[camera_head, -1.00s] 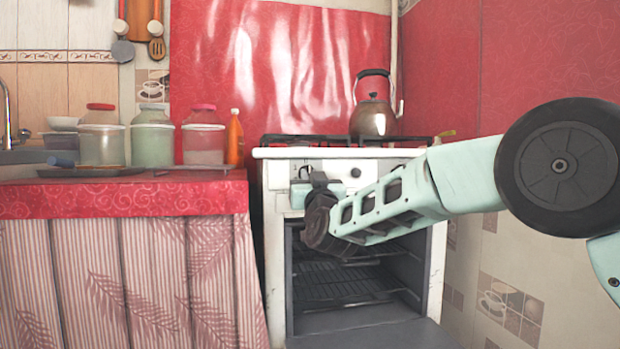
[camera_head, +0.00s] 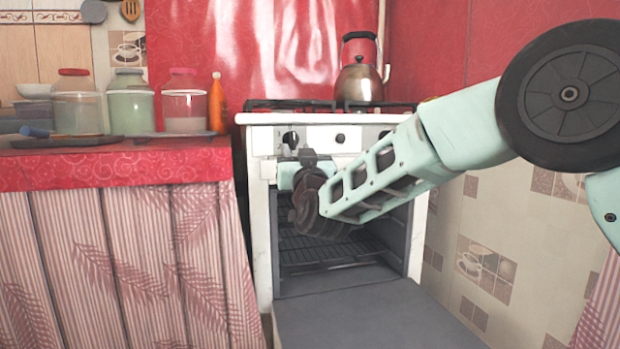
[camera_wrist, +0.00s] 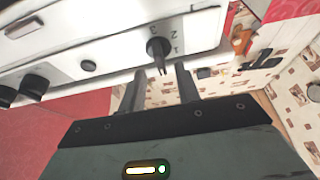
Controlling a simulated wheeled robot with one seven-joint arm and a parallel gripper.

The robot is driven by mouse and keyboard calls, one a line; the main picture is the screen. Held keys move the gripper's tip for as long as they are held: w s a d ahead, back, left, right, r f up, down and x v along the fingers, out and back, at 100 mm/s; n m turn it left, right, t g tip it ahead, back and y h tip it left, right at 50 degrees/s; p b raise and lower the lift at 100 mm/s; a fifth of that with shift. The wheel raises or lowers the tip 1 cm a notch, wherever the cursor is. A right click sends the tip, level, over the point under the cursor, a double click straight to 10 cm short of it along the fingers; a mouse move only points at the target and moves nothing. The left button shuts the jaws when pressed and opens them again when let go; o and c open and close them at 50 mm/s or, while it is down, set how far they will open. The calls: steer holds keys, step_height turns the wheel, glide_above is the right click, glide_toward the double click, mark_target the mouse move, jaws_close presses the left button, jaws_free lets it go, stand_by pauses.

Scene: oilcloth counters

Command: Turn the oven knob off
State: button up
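The black oven knob (camera_head: 290,139) is at the left of the white stove's front panel (camera_head: 318,139). In the wrist view the knob (camera_wrist: 158,48) sits beside printed numbers, with its narrow grip pointing toward my gripper. My gripper (camera_wrist: 160,70) is open and empty. Its two dark fingers are apart, one to each side of the knob's line, with their tips just short of it; I see no contact. In the head view my gripper (camera_head: 288,174) is just below the knob, and its fingers are hard to make out.
The oven door (camera_head: 360,310) hangs open below my arm. A small button (camera_wrist: 88,65) and more knobs (camera_wrist: 35,86) share the panel. A kettle (camera_head: 359,82) stands on the stovetop. Jars (camera_head: 130,110) and an orange bottle (camera_head: 217,105) stand on the left counter (camera_head: 120,165).

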steer(key=p+v, duration=0.3)
steer(key=v, duration=1)
steer(key=shift+s, duration=0.1)
steer(key=s+f+n+g+p, duration=0.45)
steer(key=s+g+p, duration=0.25)
steer(key=s+g, duration=0.65)
steer(key=s+d+f+g+h+p, duration=0.1)
steer(key=s+d+g+h+p, duration=0.2)
steer(key=s+d, duration=0.65)
steer(key=s+d+g+h+p, duration=0.25)
steer(key=s+d+g, duration=0.3)
steer(key=s, duration=0.65)
step_height(320, 180, up, 36)
steer(key=p, duration=3.6)
steer(key=shift+w, duration=0.35)
